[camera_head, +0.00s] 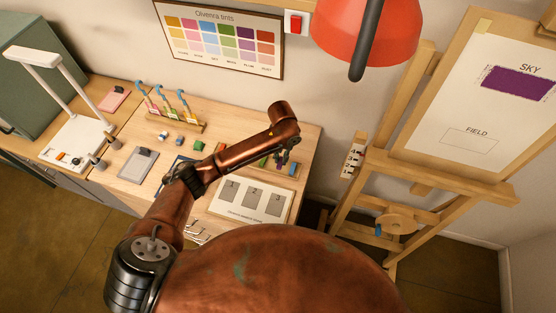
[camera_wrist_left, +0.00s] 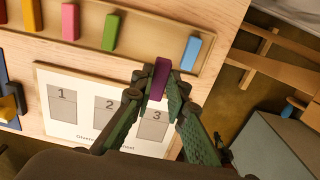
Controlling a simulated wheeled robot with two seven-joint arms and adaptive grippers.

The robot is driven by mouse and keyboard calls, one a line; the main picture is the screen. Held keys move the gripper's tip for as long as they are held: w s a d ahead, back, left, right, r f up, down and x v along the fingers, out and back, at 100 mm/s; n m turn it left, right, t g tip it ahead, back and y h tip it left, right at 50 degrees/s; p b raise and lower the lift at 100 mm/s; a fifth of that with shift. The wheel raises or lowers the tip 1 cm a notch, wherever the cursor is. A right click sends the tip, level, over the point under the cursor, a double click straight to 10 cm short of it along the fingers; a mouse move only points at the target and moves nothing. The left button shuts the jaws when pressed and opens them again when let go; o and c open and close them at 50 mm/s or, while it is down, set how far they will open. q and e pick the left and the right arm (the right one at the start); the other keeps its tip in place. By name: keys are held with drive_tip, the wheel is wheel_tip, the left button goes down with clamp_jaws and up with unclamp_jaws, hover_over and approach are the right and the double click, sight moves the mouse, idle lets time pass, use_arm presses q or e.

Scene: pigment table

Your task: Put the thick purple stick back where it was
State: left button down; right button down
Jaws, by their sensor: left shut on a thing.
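My left gripper (camera_wrist_left: 160,92) is shut on the thick purple stick (camera_wrist_left: 159,76), which points up in the left wrist view, towards the stick tray (camera_wrist_left: 150,43). The stick appears over the tray's near edge; its height above it cannot be told. In the tray lie an orange stick (camera_wrist_left: 32,14), a pink stick (camera_wrist_left: 70,21), a green stick (camera_wrist_left: 110,31) and a light blue stick (camera_wrist_left: 191,53). A bare gap lies between green and light blue. In the head view my left gripper (camera_head: 284,159) hangs over the table's right part, and the arm hides much there. My right gripper is not in view.
A white card with squares 1, 2, 3 (camera_head: 252,193) lies beside the tray. A rack with brushes (camera_head: 176,122), several small blocks and a white lamp (camera_head: 72,145) stand further left. An easel (camera_head: 405,110) with a painted sheet stands right, and a red lamp (camera_head: 375,25) hangs above.

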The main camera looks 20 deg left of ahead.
use_arm(q)
drive_tip(key=w+f, duration=0.1)
drive_tip(key=a+f, duration=0.1)
drive_tip(key=w+f, duration=0.1)
drive_tip(key=shift+w+a+f, duration=0.25)
drive_tip(key=shift+w+f, duration=0.05)
drive_tip(key=shift+w+a+f+p, duration=0.15)
drive_tip(key=shift+f+p, duration=0.3)
drive_tip(key=shift+f, duration=1.3)
drive_tip(key=c, duration=1.9)
unclamp_jaws()
wheel_tip(320, 180, up, 12)
drive_tip(key=b, duration=0.1)
